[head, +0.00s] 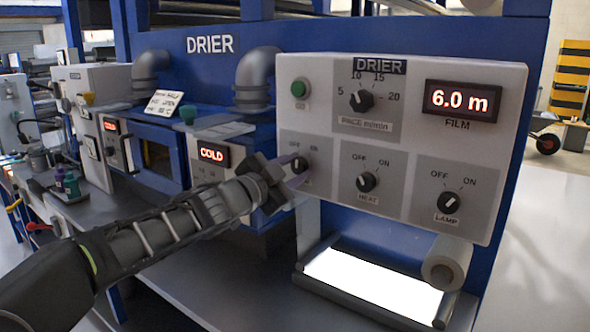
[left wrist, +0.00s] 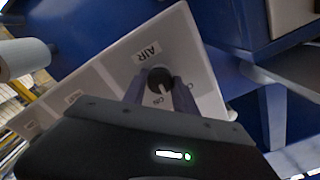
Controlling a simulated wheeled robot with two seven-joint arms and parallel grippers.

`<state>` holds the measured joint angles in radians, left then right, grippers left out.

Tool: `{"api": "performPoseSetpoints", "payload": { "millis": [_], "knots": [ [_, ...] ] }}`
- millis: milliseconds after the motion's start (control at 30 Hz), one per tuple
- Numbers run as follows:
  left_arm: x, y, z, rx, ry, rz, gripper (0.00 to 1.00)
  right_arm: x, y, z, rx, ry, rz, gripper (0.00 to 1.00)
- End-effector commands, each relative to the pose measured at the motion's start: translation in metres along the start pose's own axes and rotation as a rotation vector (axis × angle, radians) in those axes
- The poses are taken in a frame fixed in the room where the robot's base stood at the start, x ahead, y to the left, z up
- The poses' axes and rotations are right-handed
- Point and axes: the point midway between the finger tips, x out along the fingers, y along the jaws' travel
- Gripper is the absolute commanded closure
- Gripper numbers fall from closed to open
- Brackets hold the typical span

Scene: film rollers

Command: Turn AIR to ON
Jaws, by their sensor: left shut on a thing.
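The AIR knob (head: 299,164) is a small black rotary knob at the lower left of the grey DRIER control panel (head: 395,68). My left gripper (head: 290,173) is at it, its two fingers shut around the knob. In the left wrist view the knob (left wrist: 160,79) sits between the fingers, below the AIR label (left wrist: 149,52). A white mark shows on the knob between the partly covered OFF and ON letters; I cannot tell its exact setting. In the head view my gripper covers the AIR label. My right gripper is not in view.
The HEAT knob (head: 366,181) and LAMP knob (head: 448,202) are to the right. A green button (head: 299,88), the pace dial (head: 361,100) and a 6.0 m display (head: 460,101) are above.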

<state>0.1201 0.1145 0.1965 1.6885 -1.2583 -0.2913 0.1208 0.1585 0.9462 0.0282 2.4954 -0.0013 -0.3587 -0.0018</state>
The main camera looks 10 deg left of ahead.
Motion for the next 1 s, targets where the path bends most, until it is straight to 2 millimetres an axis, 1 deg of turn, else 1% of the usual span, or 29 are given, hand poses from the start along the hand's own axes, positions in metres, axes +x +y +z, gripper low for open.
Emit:
{"api": "performPoseSetpoints", "payload": {
  "millis": [300,500,700,1000],
  "knots": [
    [0.0001,0.0009,0.0004,0.278,0.0,0.0,1.0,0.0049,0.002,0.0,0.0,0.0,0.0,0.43],
    [0.0,0.0007,0.0004,0.397,0.0,0.0,1.0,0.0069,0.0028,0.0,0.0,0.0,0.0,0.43],
    [0.0,0.0006,0.0005,0.46,-0.001,0.001,1.0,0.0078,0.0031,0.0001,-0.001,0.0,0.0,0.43],
    [0.0001,0.0006,0.0005,0.477,-0.001,0.001,1.0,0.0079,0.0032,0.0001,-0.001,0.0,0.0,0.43]
  ]
}}
